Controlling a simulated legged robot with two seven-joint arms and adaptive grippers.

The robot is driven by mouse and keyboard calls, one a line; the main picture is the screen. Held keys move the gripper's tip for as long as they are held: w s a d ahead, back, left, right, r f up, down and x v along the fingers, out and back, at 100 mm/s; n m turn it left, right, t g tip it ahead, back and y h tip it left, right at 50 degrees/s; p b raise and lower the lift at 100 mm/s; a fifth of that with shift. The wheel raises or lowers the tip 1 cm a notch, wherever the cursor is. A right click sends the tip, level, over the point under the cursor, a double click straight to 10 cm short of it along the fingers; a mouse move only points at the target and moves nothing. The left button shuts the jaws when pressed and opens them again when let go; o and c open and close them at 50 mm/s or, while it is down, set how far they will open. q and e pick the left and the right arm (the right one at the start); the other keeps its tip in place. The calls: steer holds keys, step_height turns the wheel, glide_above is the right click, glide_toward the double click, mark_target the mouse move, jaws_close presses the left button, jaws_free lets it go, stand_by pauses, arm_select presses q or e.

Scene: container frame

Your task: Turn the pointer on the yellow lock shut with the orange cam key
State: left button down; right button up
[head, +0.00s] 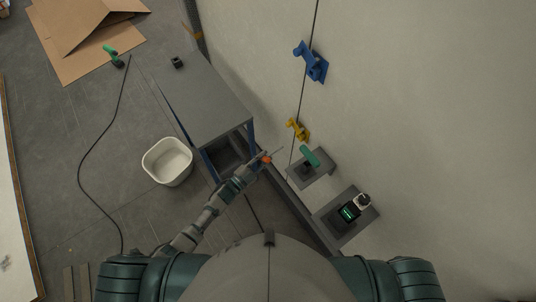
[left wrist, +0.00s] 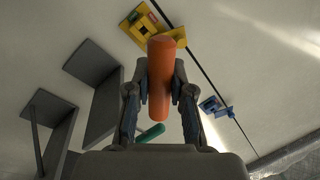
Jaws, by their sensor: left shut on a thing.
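The yellow lock (head: 297,129) is on the pale wall beside a dark vertical seam. It also shows at the top of the left wrist view (left wrist: 146,22), where its pointer is too small to read surely. My left gripper (head: 262,162) is shut on the orange cam key (left wrist: 161,80), whose orange handle stands between the two fingers. In the head view the key's orange handle (head: 267,160) shows at the fingertips, with a thin shaft towards the wall, apart from the lock. My right gripper is not in view.
A blue lock (head: 311,62) is further along the seam. Two grey shelves (head: 325,169) (head: 367,226) jut from the wall; one holds a green-handled tool (head: 309,157), the other a small device with a lit screen (head: 349,212). A grey bench (head: 205,100) and a white bin (head: 167,162) stand left.

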arm_select(q)
steer(key=shift+w+a+r+p+v, duration=0.1)
steer(key=shift+p+v, duration=0.1)
steer(key=shift+v, duration=0.65)
steer(key=shift+w+a+r+p+v, duration=0.1)
steer(key=shift+a+p+v, duration=0.1)
steer(key=shift+v, duration=0.65)
steer(key=shift+w+a+r+p+v, duration=0.1)
steer(key=shift+p+v, duration=0.1)
steer(key=shift+v, duration=0.6)
